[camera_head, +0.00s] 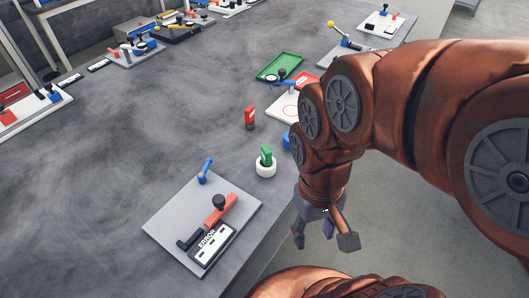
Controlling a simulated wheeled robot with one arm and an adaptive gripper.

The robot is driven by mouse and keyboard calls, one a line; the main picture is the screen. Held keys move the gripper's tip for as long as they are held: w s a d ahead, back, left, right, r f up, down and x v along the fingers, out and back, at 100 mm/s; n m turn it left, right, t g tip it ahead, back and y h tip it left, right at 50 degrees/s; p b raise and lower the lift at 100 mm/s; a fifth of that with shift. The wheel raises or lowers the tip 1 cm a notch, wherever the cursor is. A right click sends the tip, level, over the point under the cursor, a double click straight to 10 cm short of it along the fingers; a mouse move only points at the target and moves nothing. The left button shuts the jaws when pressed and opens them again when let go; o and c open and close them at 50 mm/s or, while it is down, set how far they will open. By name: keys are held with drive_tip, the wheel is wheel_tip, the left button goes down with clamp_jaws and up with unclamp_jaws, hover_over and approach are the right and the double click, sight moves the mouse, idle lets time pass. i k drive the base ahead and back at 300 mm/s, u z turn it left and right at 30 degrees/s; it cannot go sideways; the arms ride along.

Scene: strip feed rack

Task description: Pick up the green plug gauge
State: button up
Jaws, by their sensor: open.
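The green plug gauge (266,153) stands upright in or on a white round base (265,168) on the grey table; I cannot tell how deep it sits. My gripper (323,238) hangs at the end of my copper-coloured arm, to the right of and lower in the picture than the gauge. Its fingers are spread, with nothing between them. The gripper is apart from the gauge and appears to be beyond the table's right edge.
A grey plate with a red lever clamp (220,207) lies near the front edge. A red upright piece (250,117) stands behind the gauge. A green tray (279,67) and a white board (284,107) lie further back. The table's left middle is clear.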

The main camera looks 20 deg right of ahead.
sight(266, 153)
drive_tip(key=k, duration=0.9)
drive_tip(key=u, duration=1.25)
